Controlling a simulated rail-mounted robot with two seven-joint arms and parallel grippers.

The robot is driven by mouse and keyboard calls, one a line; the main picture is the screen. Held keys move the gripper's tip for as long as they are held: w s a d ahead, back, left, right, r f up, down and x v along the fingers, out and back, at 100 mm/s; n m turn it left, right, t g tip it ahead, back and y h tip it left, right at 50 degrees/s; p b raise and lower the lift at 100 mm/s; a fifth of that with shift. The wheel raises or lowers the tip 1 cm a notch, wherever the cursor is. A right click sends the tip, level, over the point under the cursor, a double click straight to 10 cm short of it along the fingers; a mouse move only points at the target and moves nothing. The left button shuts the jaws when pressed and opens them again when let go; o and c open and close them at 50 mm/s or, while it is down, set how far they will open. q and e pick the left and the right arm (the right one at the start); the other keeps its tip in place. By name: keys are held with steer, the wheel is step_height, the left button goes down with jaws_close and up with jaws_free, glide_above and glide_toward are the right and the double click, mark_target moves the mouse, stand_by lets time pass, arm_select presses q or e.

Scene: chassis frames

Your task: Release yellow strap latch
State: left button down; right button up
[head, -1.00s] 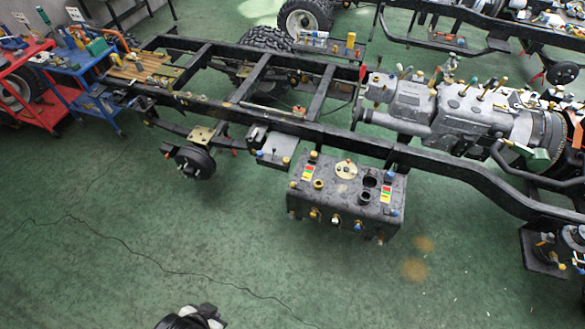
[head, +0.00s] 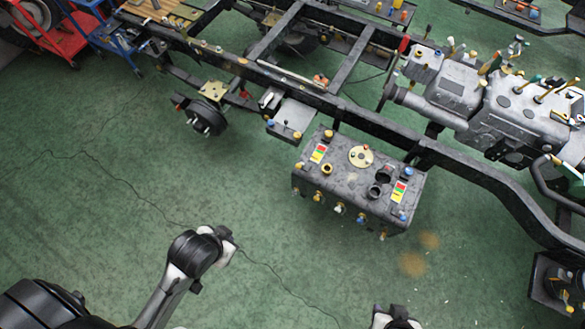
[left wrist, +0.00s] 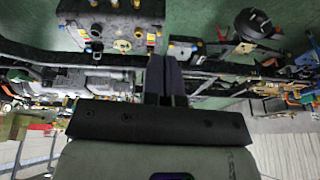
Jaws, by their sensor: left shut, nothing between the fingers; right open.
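A dark grey tank (head: 345,180) hangs beside the chassis rail, with several yellow, blue and white fittings on its top and near side. A yellow fitting (head: 328,135) stands at its back edge and another (head: 317,196) on its near face; I cannot tell which is the strap latch. The tank also shows in the left wrist view (left wrist: 118,30). My left gripper (left wrist: 166,62) is shut and empty, its fingers apart from the tank. My right gripper (head: 396,318) is open at the bottom edge of the head view, mostly cut off, below the tank.
The black chassis rail (head: 470,173) runs behind the tank. A grey box (head: 291,118) and a wheel hub (head: 205,117) are left of it. An engine and gearbox (head: 500,110) stand at the right. Green floor (head: 120,190) in front is clear.

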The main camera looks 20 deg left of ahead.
arm_select(q)
steer(key=w+a+f+m+t+h+b, duration=0.1)
steer(key=w+f+m+t+b, duration=0.25)
steer(key=w+f+b, duration=0.65)
steer(key=w+a+f+m+t+b, duration=0.3)
steer(key=w+f+b, duration=0.4)
steer(key=f+b, duration=0.6)
steer(key=w+f+m+t+h+b, duration=0.1)
steer(key=w+f+m+t+b, duration=0.25)
steer(key=w+f+b, duration=0.65)
steer(key=w+a+f+m+t+h+b, duration=0.1)
steer(key=w+a+f+m+h+b, duration=0.1)
steer(key=f+m+h+b, duration=0.2)
steer(key=w+a+f+m+t+h+b, duration=0.1)
steer(key=f+m+b, duration=0.6)
steer(key=b, duration=0.8)
steer(key=w+a+f+m+t+h+b, duration=0.1)
steer(key=w+a+f+m+h+b, duration=0.2)
steer(key=f+b, duration=0.7)
steer(key=shift+w+f+m+h+b, duration=0.4)
steer(key=shift+w+m+h, duration=0.65)
steer(key=shift+h, duration=0.75)
steer(key=shift+s, duration=0.2)
steer(key=b, duration=0.5)
glide_toward(299, 166)
steer(key=w+d, duration=0.2)
steer(key=w, duration=0.2)
steer(key=shift+x, duration=0.8)
